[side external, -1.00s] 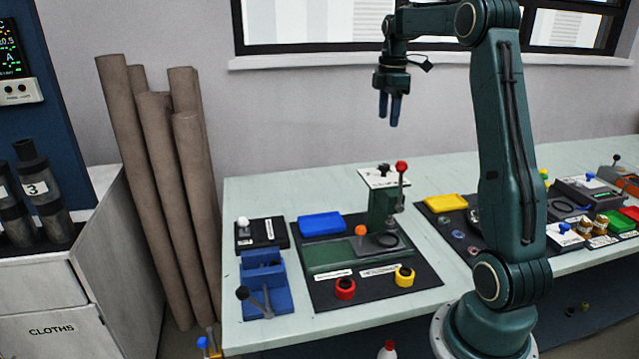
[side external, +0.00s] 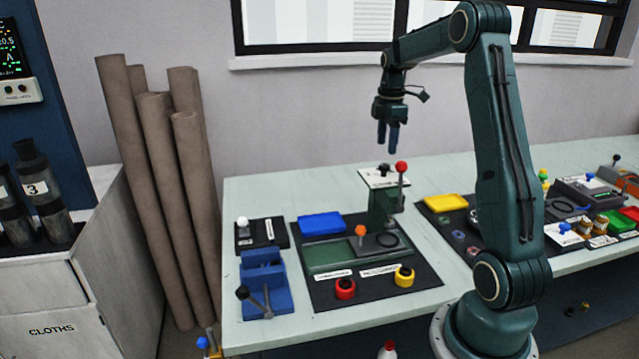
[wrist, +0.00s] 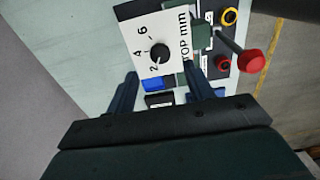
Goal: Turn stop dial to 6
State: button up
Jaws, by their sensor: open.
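The stop dial is a small black knob (wrist: 159,53) on a white plate (wrist: 171,75) marked 2, 4, 6 and "STOP mm" in the wrist view. A pale line on the knob appears to point toward the 2 side. In the side view the dial (side external: 383,168) sits on the white plate on top of the green press. My gripper (side external: 388,150) is above the dial, pointing down, open and empty. In the wrist view its two fingers (wrist: 160,85) lie on either side just short of the dial, apart from it.
A red-knobbed lever (side external: 401,167) stands just right of the dial. An orange knob (side external: 361,231), a blue tray (side external: 321,223), a red ring (side external: 345,288) and a yellow ring (side external: 404,276) are around the press base. A blue vise (side external: 264,283) is at left.

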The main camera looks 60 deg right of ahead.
aim_at(385, 165)
jog(key=shift+f, duration=3.25)
jog(key=c, duration=1)
